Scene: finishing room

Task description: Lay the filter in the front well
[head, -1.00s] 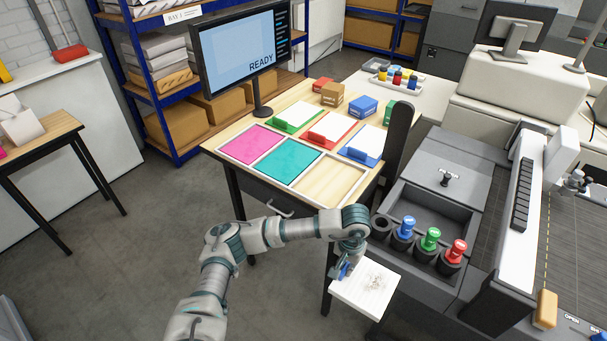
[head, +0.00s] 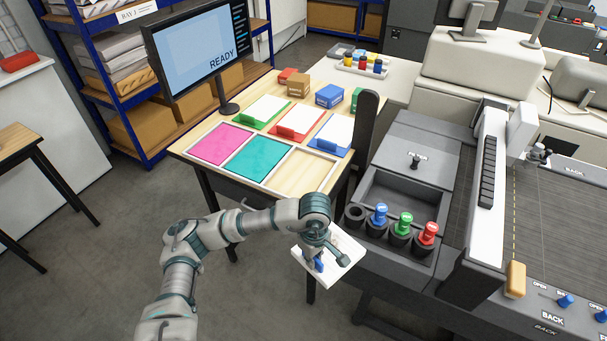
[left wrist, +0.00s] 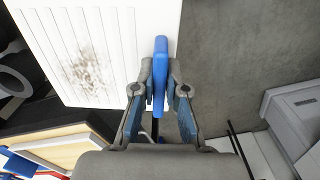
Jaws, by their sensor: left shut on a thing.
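The filter is a white pleated panel (head: 345,249) with a blue tab. In the left wrist view the filter (left wrist: 92,45) shows a brown dirty smudge. My left gripper (head: 318,260) is shut on the blue tab (left wrist: 160,70) and holds the panel in the air, beside the grey machine's front left corner. The machine has an open rectangular recess (head: 405,193) with a lidded section behind it. I cannot tell which hollow is the front well; no label on the recess is readable. My right gripper is out of view.
Blue (head: 379,215), green (head: 403,224) and red (head: 428,233) bottles stand in round holders along the machine's front, left of them one empty holder (head: 355,216). A dark upright post (head: 364,135) stands by the recess. The wooden table (head: 185,127) lies left, with pink, teal and bare compartments.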

